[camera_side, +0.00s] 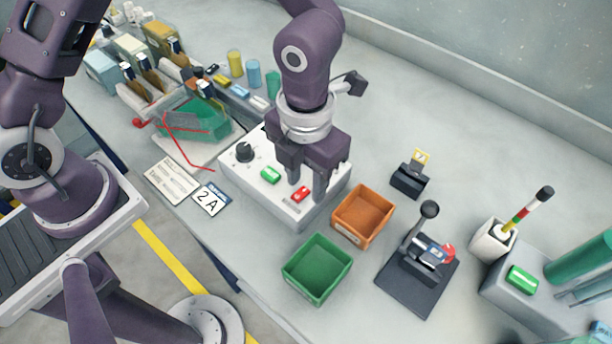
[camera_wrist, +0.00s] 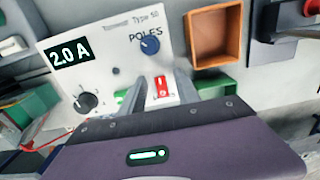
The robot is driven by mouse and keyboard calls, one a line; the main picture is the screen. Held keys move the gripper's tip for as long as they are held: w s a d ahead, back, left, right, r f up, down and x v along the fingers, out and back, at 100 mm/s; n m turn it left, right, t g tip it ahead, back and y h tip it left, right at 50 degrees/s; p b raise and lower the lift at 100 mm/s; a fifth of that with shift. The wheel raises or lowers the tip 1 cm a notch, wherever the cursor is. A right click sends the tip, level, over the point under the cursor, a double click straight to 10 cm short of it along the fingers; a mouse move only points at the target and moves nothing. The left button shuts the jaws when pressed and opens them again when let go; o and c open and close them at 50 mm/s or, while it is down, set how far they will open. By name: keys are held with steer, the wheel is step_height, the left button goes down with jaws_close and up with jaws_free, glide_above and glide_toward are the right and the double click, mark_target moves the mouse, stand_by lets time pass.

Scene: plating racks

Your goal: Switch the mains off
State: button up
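The white power supply box (camera_side: 240,179) stands on the bench under my gripper. A red rocker switch (camera_side: 301,194) is on its top panel; it also shows in the wrist view (camera_wrist: 162,87), with white marks on it. I cannot tell which way it is tipped. My gripper (camera_side: 306,186) points down over the panel. It is open and empty, and in the wrist view its two fingers (camera_wrist: 161,76) appear on either side of the red switch. I cannot tell whether they touch the panel. The display (camera_wrist: 70,53) reads 2.0 A.
The box also carries a black knob (camera_side: 244,152), a green rocker (camera_side: 270,175) and a blue knob (camera_wrist: 150,45) near the word POLES. An orange tray (camera_side: 363,215) and green tray (camera_side: 317,268) sit close by. A lever device (camera_side: 418,275) stands right. A red wire (camera_side: 184,152) runs left.

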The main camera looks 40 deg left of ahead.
jaws_close()
steer(key=shift+s+r+t, duration=0.1)
steer(key=shift+s+t, duration=0.25)
steer(key=shift+t, duration=0.55)
steer(key=shift+s+t, duration=0.25)
steer(key=shift+t, duration=1.15)
jaws_free()
steer(key=shift+r, duration=0.15)
steer(key=v, duration=0.7)
